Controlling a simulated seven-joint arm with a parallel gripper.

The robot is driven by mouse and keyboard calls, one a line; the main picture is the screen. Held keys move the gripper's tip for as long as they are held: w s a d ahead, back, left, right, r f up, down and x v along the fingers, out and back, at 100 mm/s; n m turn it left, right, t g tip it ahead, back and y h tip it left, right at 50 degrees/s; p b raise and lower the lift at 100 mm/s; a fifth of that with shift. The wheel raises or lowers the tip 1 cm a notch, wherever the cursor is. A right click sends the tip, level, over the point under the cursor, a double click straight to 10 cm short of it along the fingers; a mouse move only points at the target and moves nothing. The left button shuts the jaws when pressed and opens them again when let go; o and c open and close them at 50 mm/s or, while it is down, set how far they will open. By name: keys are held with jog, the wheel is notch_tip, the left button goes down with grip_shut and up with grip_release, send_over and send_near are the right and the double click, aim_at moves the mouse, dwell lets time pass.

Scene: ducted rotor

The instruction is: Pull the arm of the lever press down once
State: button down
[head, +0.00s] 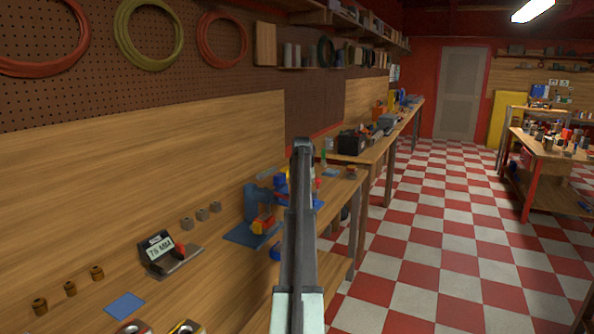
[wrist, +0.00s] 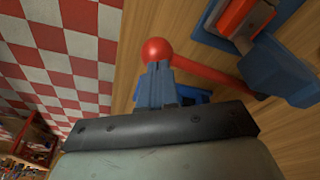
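The blue lever press (head: 258,205) stands on the bench in the head view, partly hidden behind my dark arm link. In the wrist view, the blue body of the press (wrist: 275,70) is at the right. Its red arm (wrist: 215,74) runs leftward from the body to a round red knob (wrist: 157,50). My gripper (wrist: 157,70) has its blue-grey fingertips right at the knob, overlapping its lower edge. I cannot tell whether they touch or grip it, or how wide the fingers stand. The head view does not show the gripper clearly.
A black holder with a white label (head: 162,250), a blue square pad (head: 124,306) and small brown cylinders (head: 70,289) lie on the near bench. A black box (head: 353,142) stands farther along. The checkered floor (head: 440,230) to the right is open.

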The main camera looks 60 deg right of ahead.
jog(key=shift+f, duration=0.45)
jog(key=shift+r, duration=0.1)
jog(key=w+r, duration=0.3)
jog(key=r, duration=1.2)
jog(key=shift+r, duration=0.15)
dwell(1.2)
dwell(0.4)
jog(key=v, duration=0.4)
jog(key=d+v, duration=0.1)
jog(key=shift+w+r, duration=0.3)
jog(key=shift+r, duration=0.2)
dwell(0.4)
